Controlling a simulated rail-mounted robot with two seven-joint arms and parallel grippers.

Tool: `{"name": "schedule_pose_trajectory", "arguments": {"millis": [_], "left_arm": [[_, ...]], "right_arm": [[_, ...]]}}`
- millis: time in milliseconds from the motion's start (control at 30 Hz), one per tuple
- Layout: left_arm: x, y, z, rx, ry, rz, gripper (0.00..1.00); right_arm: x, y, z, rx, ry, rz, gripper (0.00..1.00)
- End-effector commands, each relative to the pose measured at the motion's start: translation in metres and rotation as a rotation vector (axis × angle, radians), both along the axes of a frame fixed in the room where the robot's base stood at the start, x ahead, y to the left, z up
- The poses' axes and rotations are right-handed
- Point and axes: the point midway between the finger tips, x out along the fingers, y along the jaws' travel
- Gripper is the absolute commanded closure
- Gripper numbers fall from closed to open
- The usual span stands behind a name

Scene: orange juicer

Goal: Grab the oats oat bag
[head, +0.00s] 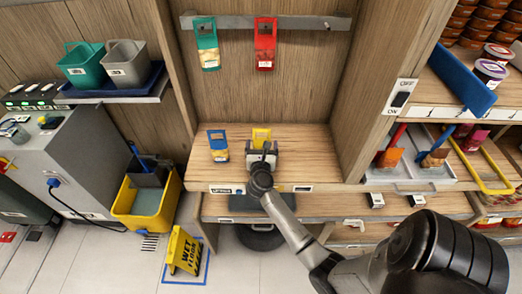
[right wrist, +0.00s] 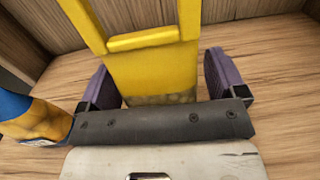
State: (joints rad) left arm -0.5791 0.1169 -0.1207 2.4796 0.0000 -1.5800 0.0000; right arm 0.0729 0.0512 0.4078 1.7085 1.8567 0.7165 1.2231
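A yellow bag (head: 261,134) with a handle-like top stands on the wooden counter in the alcove; no oats label is readable on it. In the right wrist view the yellow bag (right wrist: 150,70) stands between the two purple fingers of my right gripper (right wrist: 165,88). The fingers are wide apart, one on each side of the bag, with a thin gap seeming to show on the right; contact on the left is unclear. In the head view my right gripper (head: 262,153) hides the bag's lower part. My left gripper is not in view.
A blue-topped bag (head: 218,145) stands just left, also at the right wrist view's left edge (right wrist: 35,118). Green (head: 207,44) and red (head: 265,43) bags hang from the rail (head: 300,22) above. Wooden side walls bound the alcove. A wet floor sign (head: 185,250) stands below left.

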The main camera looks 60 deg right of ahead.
Motion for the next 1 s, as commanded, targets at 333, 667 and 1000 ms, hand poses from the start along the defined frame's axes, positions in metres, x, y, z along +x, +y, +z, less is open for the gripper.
{"name": "schedule_pose_trajectory", "arguments": {"millis": [333,667,1000], "left_arm": [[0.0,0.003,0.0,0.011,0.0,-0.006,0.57],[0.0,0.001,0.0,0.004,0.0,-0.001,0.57],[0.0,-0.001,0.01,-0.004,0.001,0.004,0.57]], "right_arm": [[0.0,0.0,0.0,-0.001,0.0,0.0,0.44],[0.0,0.0,0.0,0.0,0.0,0.0,0.6],[0.0,0.0,0.02,0.0,-0.002,0.0,0.6]]}}
